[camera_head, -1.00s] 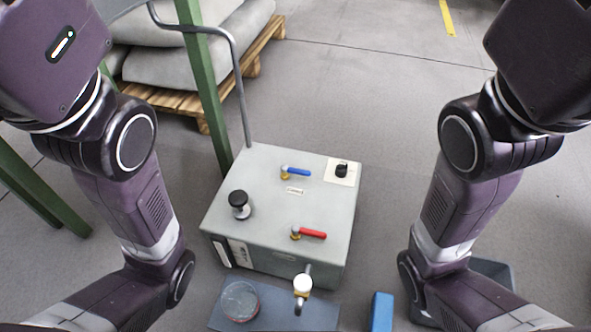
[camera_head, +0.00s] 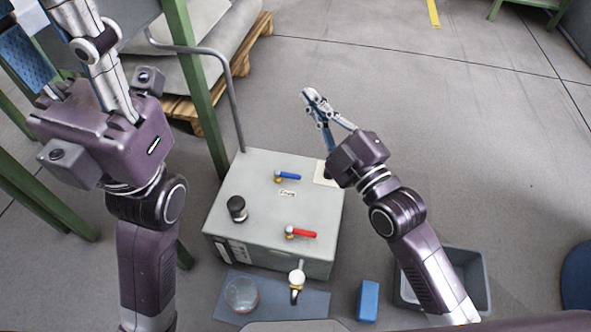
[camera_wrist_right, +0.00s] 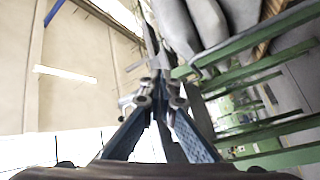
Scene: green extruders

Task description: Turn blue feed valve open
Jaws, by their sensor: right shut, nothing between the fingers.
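The blue feed valve (camera_head: 290,177) is a blue lever on a brass base, on top of a grey box (camera_head: 262,215). Its lever lies roughly level, pointing right. My right gripper (camera_head: 311,97) is shut and empty, above and right of the valve in the picture and apart from it. My left gripper (camera_head: 50,35) is at the upper left, fingers spread, partly cut off by the edge, far from the valve.
A red lever valve (camera_head: 303,234) and a black knob (camera_head: 237,207) share the box top. A bent grey pipe (camera_head: 232,85) and green post (camera_head: 197,90) rise behind it. A blue block (camera_head: 368,300) and grey bin (camera_head: 480,268) stand at front right.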

